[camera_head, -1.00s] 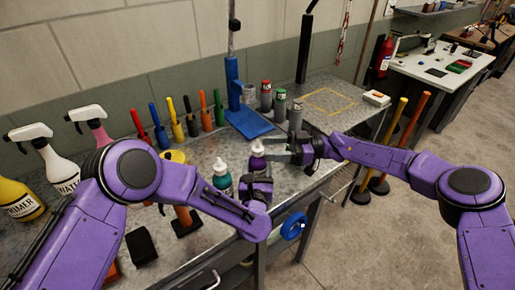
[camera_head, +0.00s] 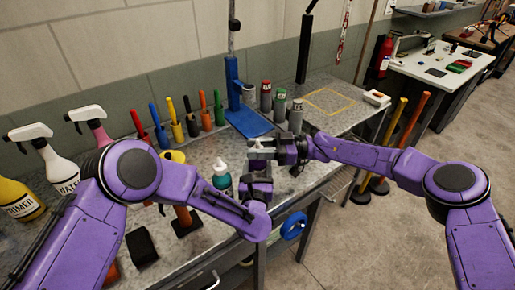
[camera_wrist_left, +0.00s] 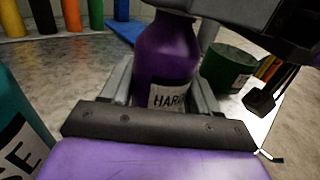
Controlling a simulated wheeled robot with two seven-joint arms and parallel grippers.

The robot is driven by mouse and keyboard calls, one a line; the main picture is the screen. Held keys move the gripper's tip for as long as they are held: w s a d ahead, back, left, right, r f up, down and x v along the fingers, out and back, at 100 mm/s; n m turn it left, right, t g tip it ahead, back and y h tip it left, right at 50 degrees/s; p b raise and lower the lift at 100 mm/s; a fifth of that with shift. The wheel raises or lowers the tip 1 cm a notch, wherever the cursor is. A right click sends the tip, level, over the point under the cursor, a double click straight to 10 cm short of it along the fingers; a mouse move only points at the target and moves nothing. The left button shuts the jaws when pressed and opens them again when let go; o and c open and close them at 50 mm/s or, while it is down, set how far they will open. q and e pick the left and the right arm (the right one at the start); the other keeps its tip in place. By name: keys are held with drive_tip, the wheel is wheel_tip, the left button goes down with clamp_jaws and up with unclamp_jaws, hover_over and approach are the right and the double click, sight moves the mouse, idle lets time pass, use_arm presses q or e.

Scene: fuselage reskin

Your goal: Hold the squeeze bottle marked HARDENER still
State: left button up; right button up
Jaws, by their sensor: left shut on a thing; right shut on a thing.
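The purple squeeze bottle (camera_wrist_left: 165,62) stands upright in the left wrist view, its white label showing "HAR". My left gripper (camera_wrist_left: 164,88) has one finger on each side of its body and is shut on it. In the head view my left gripper (camera_head: 258,180) is over the bench's front edge. My right gripper (camera_head: 262,150) is at the bottle's top, shut on the cap end. The right gripper and arm hide most of the bottle in the head view, and its top is out of sight in the left wrist view.
A teal bottle (camera_head: 222,178) stands close left of my left gripper. Several colored-handled tools (camera_head: 176,120), a blue stand (camera_head: 248,122) and small cans (camera_head: 280,105) stand behind. A blue handwheel (camera_head: 293,225) is below the bench edge. The marked square (camera_head: 333,101) is clear.

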drive_tip(key=shift+m+t, duration=0.3)
drive_tip(key=shift+t, duration=0.2)
drive_tip(key=m+t, duration=0.3)
drive_tip(key=t, duration=0.2)
drive_tip(key=shift+f+m+t+h, duration=0.1)
drive_tip(key=shift+m+t+h, duration=0.2)
drive_tip(key=shift+m+h, duration=0.1)
drive_tip(key=shift+s+a+m+t+h, duration=0.15)
drive_tip(key=shift+m+t+h, duration=0.25)
drive_tip(key=shift+m+t, duration=0.45)
drive_tip(key=shift+s+a+f+m+t+h, duration=0.1)
drive_tip(key=shift+s+a+m+t+h, duration=0.2)
drive_tip(key=shift+t+h, duration=0.35)
drive_tip(key=shift+w+m+t+h, duration=0.15)
drive_tip(key=shift+m+t+h, duration=0.6)
drive_tip(key=shift+t, duration=0.55)
drive_tip(key=shift+w+d+m+t+h, duration=0.25)
drive_tip(key=shift+d+m+t+h, duration=0.15)
drive_tip(key=shift+m+t, duration=0.2)
drive_tip(key=shift+w+d, duration=0.1)
drive_tip(key=o, duration=1)
drive_tip(key=shift+c, duration=0.2)
